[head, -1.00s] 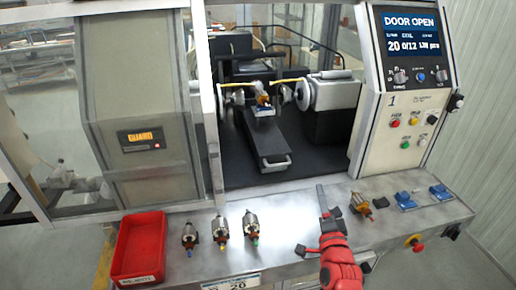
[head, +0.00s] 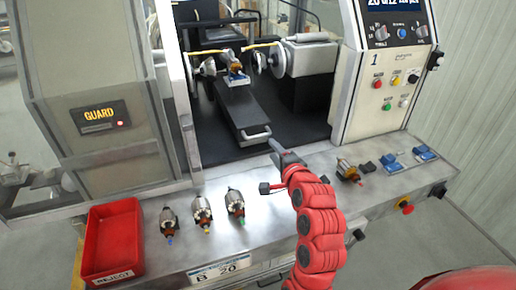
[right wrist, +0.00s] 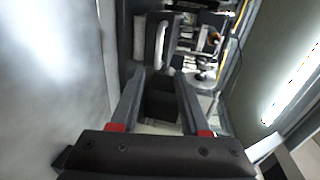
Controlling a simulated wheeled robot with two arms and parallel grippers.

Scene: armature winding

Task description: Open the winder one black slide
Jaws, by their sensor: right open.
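The black slide (head: 238,104) of winder 1 lies inside the machine opening, with a pale bar handle (head: 257,133) at its front end. An armature (head: 231,64) sits at the slide's far end between the round winding heads. My right gripper (head: 276,150) is just in front of and slightly right of the handle, apart from it. In the right wrist view, the open, empty fingers (right wrist: 161,82) point toward the handle (right wrist: 160,46). My left gripper is not in view.
A red reject tray (head: 113,240) and several armatures (head: 202,212) stand on the steel front ledge at left. Another armature (head: 348,171) and blue blocks (head: 424,153) are at right. The control panel (head: 388,85) rises right of the opening. The guard panel (head: 98,114) is at left.

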